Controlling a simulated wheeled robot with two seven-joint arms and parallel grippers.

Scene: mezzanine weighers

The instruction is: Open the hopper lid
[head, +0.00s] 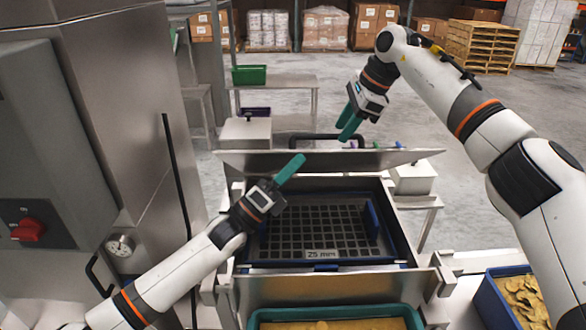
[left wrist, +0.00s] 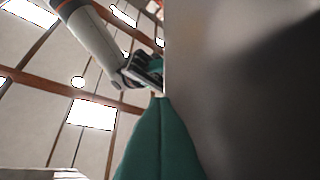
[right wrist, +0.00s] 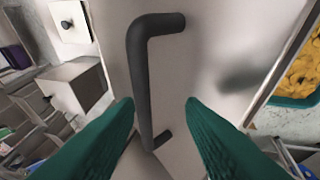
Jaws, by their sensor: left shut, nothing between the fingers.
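The hopper lid (head: 370,159) is a grey metal panel raised at the back of the hopper, seen almost edge-on in the head view. Its black bar handle (head: 318,137) is on the far face. My left gripper (head: 299,159) is shut and empty, on the near side of the lid. In the left wrist view the lid (left wrist: 240,90) fills the right side beside the shut teal fingers. My right gripper (head: 343,131) is open near the handle. In the right wrist view the handle (right wrist: 140,70) runs between and beyond the spread fingertips. Contact cannot be told.
The open hopper shows a dark grate (head: 320,228) labelled 25 mm. A green-rimmed tray (head: 410,318) with yellow contents is in front, and a blue bin (head: 487,300) with yellow pieces is at right. A steel cabinet with a red switch (head: 28,230) stands left.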

